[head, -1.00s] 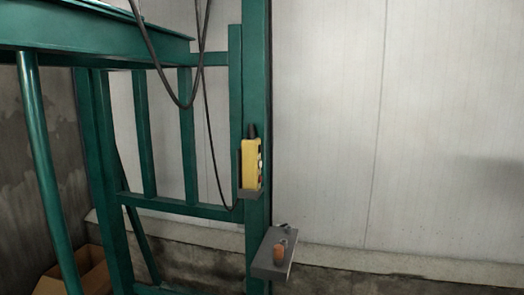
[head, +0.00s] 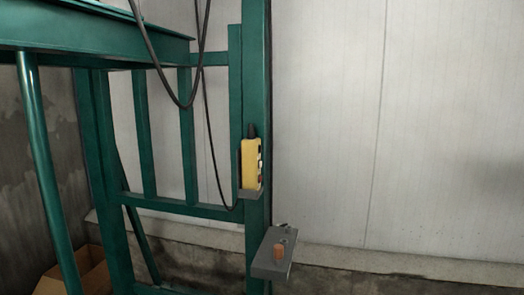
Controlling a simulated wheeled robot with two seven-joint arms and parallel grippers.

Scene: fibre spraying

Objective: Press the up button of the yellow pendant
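The yellow pendant (head: 250,164) stands upright in a grey holder on the green steel post, near the middle of the head view. It has a black top, and its dark and reddish buttons face right, seen at a steep angle. I cannot tell which button is up. Neither of my grippers shows in the head view.
The green frame (head: 257,90) fills the left side. A cardboard box (head: 85,272) lies at lower left. A pale wall (head: 430,120) is at right.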

